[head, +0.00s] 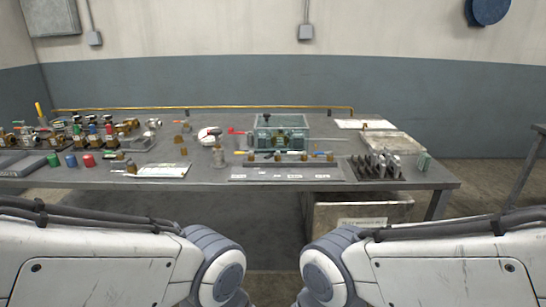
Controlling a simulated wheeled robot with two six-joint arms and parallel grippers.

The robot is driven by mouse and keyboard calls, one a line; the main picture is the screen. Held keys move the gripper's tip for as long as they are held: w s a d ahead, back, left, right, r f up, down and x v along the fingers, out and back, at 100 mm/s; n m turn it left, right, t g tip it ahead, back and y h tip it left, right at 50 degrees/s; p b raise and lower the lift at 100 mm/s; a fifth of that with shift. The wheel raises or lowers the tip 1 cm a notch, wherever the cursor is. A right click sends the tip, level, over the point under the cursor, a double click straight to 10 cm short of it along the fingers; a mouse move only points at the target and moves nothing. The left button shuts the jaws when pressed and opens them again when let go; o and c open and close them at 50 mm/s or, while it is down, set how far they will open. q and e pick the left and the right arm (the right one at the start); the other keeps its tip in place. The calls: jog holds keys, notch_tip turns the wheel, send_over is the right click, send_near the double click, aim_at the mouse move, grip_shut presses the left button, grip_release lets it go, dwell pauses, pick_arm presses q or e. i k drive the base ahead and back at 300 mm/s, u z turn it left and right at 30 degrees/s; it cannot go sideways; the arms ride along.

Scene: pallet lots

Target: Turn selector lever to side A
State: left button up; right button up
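A grey workbench (215,178) stands ahead of me with many small fittings on it. A red lever (239,131) points left beside a green-grey box (281,132) at the back middle. I cannot tell which of these is the selector lever, and no side A marking is readable. My two white arms show at the bottom left and right, in front of the bench. Both grippers are out of view.
Several valves with coloured caps (92,130) crowd the left of the bench. A white sheet (162,170) lies near the front edge. A dark rack (375,166) and a shallow tray (392,142) are at the right. A crate (358,213) stands under the bench.

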aim_at(278, 152)
jog(key=k, duration=0.65)
jog(key=z, duration=0.6)
jog(key=i, duration=0.6)
jog(key=z, duration=0.6)
jog(key=i, duration=0.75)
jog(key=u, duration=0.85)
jog(key=i, duration=0.45)
jog(key=u, duration=0.4)
